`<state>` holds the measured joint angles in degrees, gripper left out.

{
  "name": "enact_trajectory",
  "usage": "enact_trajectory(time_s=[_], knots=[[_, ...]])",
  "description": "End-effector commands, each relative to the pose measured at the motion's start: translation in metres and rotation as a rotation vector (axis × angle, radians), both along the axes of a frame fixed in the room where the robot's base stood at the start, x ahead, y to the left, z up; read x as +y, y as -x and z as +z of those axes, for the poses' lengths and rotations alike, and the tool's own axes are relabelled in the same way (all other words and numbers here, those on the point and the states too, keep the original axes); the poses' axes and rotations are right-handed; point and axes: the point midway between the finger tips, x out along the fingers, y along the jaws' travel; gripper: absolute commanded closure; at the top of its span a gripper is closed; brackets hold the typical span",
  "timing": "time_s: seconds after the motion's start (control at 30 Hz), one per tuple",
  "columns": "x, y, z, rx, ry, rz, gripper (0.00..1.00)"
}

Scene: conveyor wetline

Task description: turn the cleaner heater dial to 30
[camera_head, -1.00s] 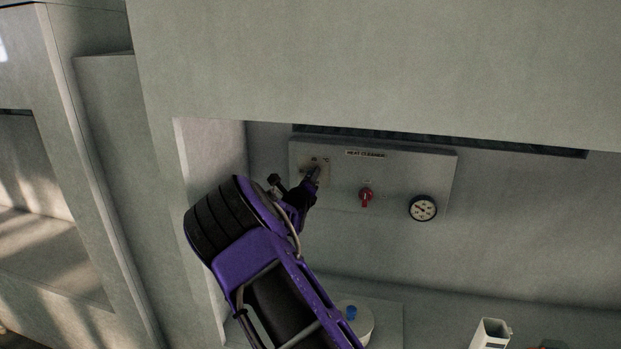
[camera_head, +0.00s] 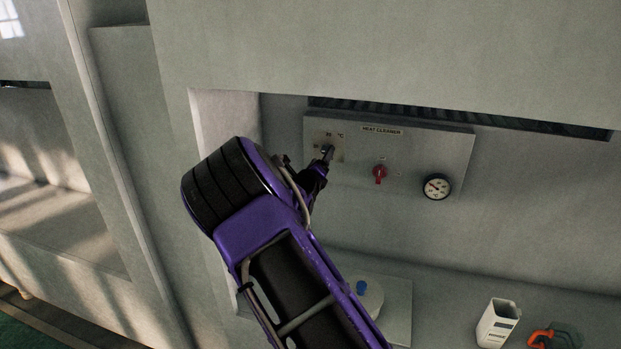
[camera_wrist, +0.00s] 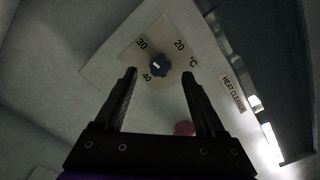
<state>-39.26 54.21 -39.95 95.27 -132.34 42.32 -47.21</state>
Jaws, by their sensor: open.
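The heater dial (camera_wrist: 160,66) is a small dark blue knob on a beige plate marked 20, 30, 40 and °C in the wrist view. A pale mark shows on the knob, left of its middle, roughly toward the side of 30 and 40. The plate is on the panel labelled HEAT CLEANER (camera_head: 382,131). My gripper (camera_wrist: 161,72) is open, with its two fingertips on either side of the knob in the picture. I cannot tell whether they touch it. In the head view my gripper (camera_head: 326,152) is at the panel's left end and mostly hides the dial.
A red knob (camera_head: 380,174) and a round gauge (camera_head: 436,187) sit to the right on the same panel. Below are a round pale vessel with a blue cap (camera_head: 362,287), a white container (camera_head: 497,322) and an orange item (camera_head: 553,335). A wall edge stands close left of my arm.

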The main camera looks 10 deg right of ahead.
Motion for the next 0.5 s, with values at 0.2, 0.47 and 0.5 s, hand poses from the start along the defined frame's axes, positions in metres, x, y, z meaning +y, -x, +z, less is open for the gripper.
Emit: enact_trajectory(time_s=[0.2, 0.47, 0.5], knots=[[0.023, 0.051, 0.000, 0.002, -0.002, 0.004, 0.29], [0.043, 0.102, 0.000, 0.001, -0.001, 0.003, 0.29], [0.045, 0.108, 0.000, 0.001, -0.003, 0.002, 0.29]])
